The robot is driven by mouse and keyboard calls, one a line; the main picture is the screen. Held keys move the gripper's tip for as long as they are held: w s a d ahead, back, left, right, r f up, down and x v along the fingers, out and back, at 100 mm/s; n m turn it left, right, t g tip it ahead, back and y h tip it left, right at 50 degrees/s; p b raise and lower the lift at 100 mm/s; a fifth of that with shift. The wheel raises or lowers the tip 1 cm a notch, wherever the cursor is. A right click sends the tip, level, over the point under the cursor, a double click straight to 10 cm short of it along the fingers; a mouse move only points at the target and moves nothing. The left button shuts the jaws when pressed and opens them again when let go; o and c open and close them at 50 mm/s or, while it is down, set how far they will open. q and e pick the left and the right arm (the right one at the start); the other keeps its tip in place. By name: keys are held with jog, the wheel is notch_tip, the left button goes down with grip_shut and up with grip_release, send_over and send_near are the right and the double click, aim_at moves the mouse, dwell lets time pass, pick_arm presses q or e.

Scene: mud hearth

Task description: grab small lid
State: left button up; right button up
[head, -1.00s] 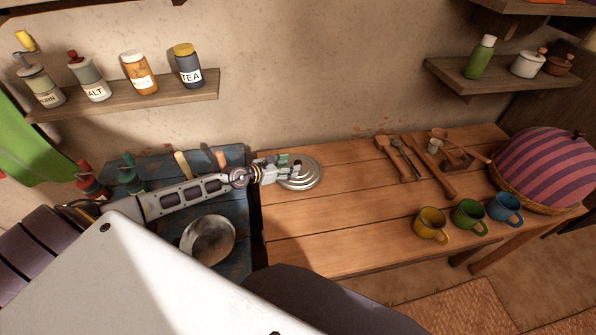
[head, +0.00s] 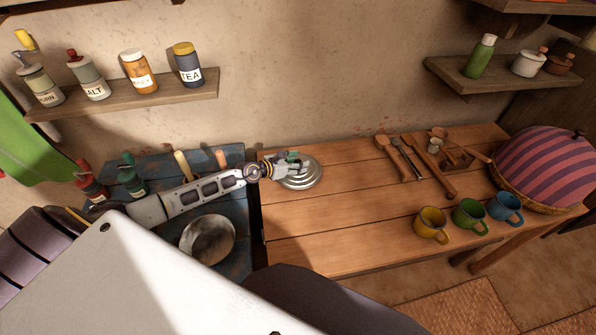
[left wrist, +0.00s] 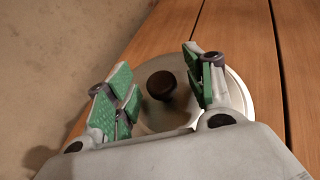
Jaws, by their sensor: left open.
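The small lid (head: 304,179) is a round silvery disc lying on the wooden table, just right of the blue board. In the left wrist view the lid (left wrist: 240,95) shows a dark round knob (left wrist: 161,85) at its middle. My left gripper (head: 296,164) is over the lid, reaching in from the left. In the left wrist view its green-padded fingers (left wrist: 164,88) are open, one on each side of the knob, with gaps between pads and knob. The gripper hides part of the lid. My right gripper is not in view.
A metal pan (head: 208,238) sits on the blue surface (head: 236,207) at left, near two bottles. Wooden utensils (head: 437,168), yellow, green and blue mugs (head: 469,215) and a striped domed basket (head: 548,168) stand to the right. The table's middle is clear.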

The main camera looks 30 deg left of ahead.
pick_arm(q)
jog(key=shift+w+d+f, duration=0.1)
jog(key=shift+w+d, duration=0.05)
jog(key=shift+w, duration=0.1)
dwell(0.3)
grip_shut()
